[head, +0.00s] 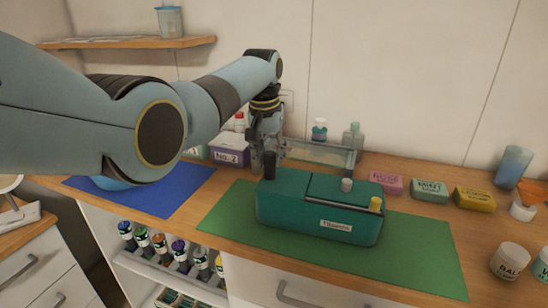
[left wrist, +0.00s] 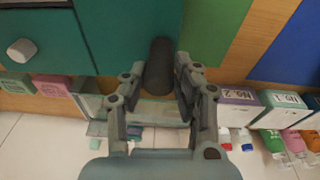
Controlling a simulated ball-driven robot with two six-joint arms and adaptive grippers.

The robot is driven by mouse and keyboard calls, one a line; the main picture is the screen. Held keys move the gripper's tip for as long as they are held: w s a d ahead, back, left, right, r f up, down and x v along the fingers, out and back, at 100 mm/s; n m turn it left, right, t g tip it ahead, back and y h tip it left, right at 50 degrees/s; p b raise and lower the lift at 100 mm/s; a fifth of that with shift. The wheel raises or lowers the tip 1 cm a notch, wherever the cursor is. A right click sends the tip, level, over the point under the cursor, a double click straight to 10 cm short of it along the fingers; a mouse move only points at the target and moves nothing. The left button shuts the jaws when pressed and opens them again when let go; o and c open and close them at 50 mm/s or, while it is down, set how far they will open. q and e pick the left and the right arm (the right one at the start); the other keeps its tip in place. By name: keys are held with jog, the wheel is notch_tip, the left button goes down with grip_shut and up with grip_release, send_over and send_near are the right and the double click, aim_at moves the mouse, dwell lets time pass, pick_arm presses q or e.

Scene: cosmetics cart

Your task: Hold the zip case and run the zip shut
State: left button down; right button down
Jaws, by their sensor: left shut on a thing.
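The teal zip case (head: 300,212) stands on the green mat, with a white label on its front. A dark line runs along its top, with a grey knob (head: 346,185) partway along and a yellow knob (head: 376,204) at the right front corner. A dark upright post (head: 269,166) rises at its left back end. My left gripper (head: 268,153) is shut on this post from behind. In the left wrist view the post (left wrist: 159,62) sits between the fingers, the case (left wrist: 125,35) fills the upper left, and the grey knob (left wrist: 21,51) shows. My right gripper is not in view.
The green mat (head: 425,262) and blue mat (head: 150,200) lie on the wooden top. Soap blocks, including a yellow one (head: 475,199), and a white jar (head: 509,261) stand right. A clear tray (head: 320,153) and purple box (head: 230,151) are behind. Bottles fill a shelf below.

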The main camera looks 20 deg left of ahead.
pick_arm(q)
jog(key=shift+a+f, duration=0.1)
jog(key=shift+f, duration=0.25)
dwell(0.6)
